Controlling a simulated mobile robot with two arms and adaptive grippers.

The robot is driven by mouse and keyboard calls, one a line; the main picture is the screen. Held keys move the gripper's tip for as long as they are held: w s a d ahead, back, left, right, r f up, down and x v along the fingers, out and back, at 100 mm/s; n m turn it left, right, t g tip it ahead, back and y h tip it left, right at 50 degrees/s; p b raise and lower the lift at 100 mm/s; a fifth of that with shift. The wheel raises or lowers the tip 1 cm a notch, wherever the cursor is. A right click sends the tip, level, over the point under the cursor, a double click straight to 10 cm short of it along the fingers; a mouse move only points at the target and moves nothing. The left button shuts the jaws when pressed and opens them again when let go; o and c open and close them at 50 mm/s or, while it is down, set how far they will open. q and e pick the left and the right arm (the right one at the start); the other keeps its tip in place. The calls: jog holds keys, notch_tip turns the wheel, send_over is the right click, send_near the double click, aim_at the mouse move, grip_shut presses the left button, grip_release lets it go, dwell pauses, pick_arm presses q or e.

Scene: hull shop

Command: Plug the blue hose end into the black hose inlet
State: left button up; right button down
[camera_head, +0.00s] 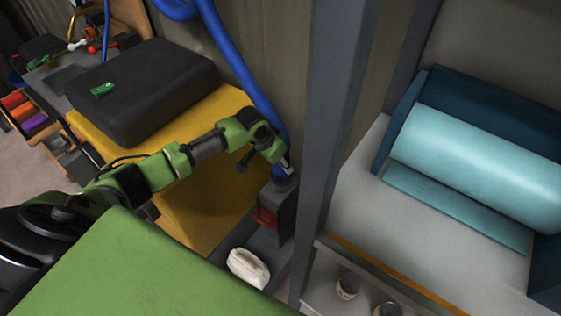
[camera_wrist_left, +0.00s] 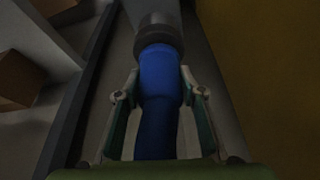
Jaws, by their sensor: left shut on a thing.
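My left gripper (camera_wrist_left: 160,98) is shut on the blue hose end (camera_wrist_left: 160,75), with one finger on each side of it. In the wrist view the far end of the blue hose meets the dark round collar of the black hose inlet (camera_wrist_left: 158,32), in line with it. I cannot tell how deep it sits inside. In the head view my left gripper (camera_head: 286,160) is above the grey box that bears the inlet, and the blue hose (camera_head: 235,60) comes down from the top to it. The gripper partly hides the joint there. My right gripper is not in view.
The grey box (camera_head: 282,212) has a red handle (camera_head: 264,218) on its side. A yellow cabinet (camera_head: 195,190) carrying a black case (camera_head: 140,85) stands to the left. A grey post (camera_head: 335,130) rises close on the right. A white cloth-like bundle (camera_head: 248,268) lies below.

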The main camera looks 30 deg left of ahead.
pick_arm(q)
jog(key=shift+f, duration=0.6)
jog(key=o, duration=1)
jog(key=shift+o, duration=0.5)
jog(key=v, duration=1.2)
